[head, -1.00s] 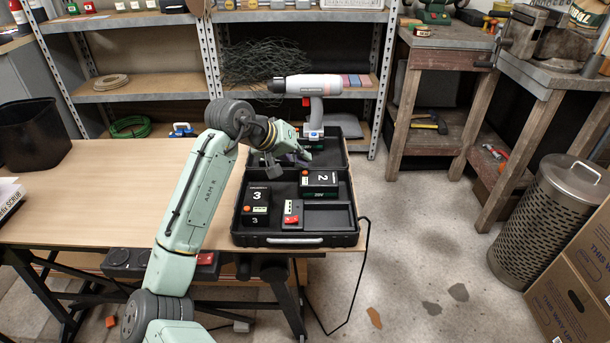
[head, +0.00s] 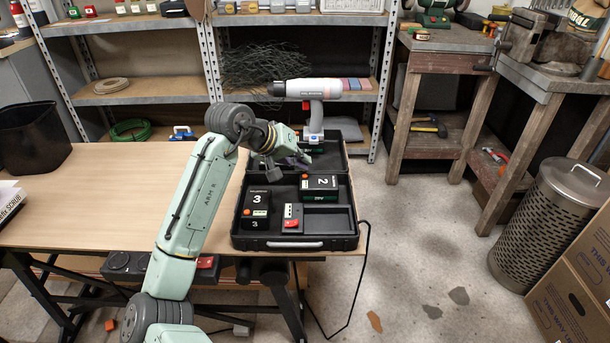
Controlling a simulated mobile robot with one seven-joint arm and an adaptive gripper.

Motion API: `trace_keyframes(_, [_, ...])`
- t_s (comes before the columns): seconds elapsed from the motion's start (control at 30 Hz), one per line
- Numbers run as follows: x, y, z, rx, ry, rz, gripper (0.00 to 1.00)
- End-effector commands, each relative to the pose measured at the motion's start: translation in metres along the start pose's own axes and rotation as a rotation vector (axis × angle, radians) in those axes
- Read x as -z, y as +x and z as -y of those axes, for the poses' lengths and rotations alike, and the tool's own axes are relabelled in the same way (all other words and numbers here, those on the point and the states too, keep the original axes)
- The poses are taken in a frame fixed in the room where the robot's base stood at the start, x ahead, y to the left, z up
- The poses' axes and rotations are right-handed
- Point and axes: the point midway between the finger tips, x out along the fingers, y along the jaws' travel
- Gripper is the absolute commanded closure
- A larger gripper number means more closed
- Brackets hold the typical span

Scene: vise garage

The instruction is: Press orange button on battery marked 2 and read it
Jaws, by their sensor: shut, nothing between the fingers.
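The battery marked 2 (head: 321,184) is a black block with a white 2, in the upper right part of the open black case (head: 296,244) on the workbench. A second black battery marked 3 (head: 257,201) stands at the case's left, with an orange button too. No readout on battery 2 is legible.
A red and white unit (head: 292,217) sits between battery 3 and an empty compartment (head: 328,219). A drill (head: 315,90) stands upright behind my gripper. A black cable (head: 362,275) hangs at the case's right.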

Motion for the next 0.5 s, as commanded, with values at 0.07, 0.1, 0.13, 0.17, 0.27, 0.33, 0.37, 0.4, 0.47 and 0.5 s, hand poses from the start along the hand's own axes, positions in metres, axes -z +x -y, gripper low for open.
trace_keyframes(0.07, [0.0,0.0,0.0,0.0,0.0,0.0,1.0])
trace_keyframes(0.1, [0.0,0.0,0.0,0.0,0.0,0.0,1.0])
trace_keyframes(0.13, [0.0,0.0,0.0,0.0,0.0,0.0,1.0])
trace_keyframes(0.17, [0.0,0.0,0.0,0.0,0.0,0.0,1.0])
trace_keyframes(0.27, [-0.0003,0.0004,0.0002,0.0,0.0,0.0,1.0])
trace_keyframes(0.33, [-0.0012,0.0016,0.0007,-0.001,-0.001,0.001,1.0])
trace_keyframes(0.37, [-0.0017,0.0023,0.0011,-0.001,-0.001,0.001,1.0])
trace_keyframes(0.4, [-0.0024,0.0033,0.0018,-0.002,-0.001,0.001,1.0])
trace_keyframes(0.47, [-0.0033,0.0046,0.0029,-0.001,0.0,0.0,1.0])
trace_keyframes(0.5, [-0.0037,0.0052,0.0036,-0.001,0.0,0.0,1.0])
